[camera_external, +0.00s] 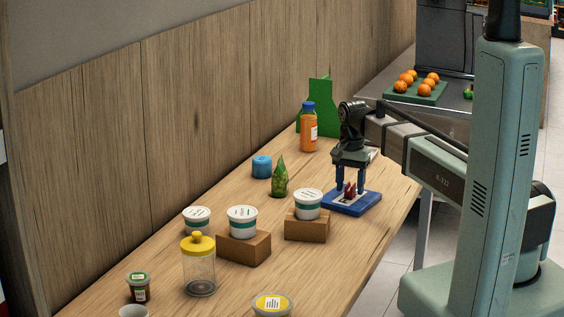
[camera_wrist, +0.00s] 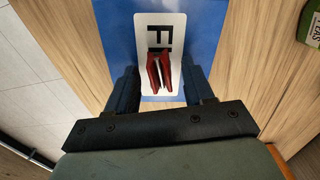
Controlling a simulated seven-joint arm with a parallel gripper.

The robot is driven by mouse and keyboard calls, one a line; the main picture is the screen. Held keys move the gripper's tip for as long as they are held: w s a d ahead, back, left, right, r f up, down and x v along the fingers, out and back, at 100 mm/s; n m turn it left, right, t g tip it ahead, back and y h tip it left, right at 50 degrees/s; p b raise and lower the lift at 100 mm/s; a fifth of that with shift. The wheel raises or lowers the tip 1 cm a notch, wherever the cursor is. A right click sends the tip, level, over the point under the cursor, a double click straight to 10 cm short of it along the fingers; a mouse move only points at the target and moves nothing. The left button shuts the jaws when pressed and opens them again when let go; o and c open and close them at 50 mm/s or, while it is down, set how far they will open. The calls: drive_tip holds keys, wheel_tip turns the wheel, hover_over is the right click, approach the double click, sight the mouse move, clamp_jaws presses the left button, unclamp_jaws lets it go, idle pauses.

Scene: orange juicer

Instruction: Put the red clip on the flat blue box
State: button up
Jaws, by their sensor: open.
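The flat blue box (camera_external: 335,206) lies on the wooden table near its right edge, with a white label on top. It fills the upper middle of the wrist view (camera_wrist: 205,25), where part of black lettering shows on the label. The red clip (camera_external: 349,190) stands on the label of the box; in the wrist view the clip (camera_wrist: 154,73) covers part of the lettering. My gripper (camera_external: 353,190) is right above the box, pointing down, its fingers apart on either side of the clip. In the wrist view my gripper (camera_wrist: 158,85) shows clear gaps between both fingers and the clip.
White tubs on wooden blocks (camera_external: 307,229) stand in front of the box. A jar with a yellow lid (camera_external: 199,270) is nearer the front.

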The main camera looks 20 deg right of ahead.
sight(351, 184)
wheel_tip(351, 184, up, 11)
drive_tip(key=shift+r, duration=0.15)
idle(0.4)
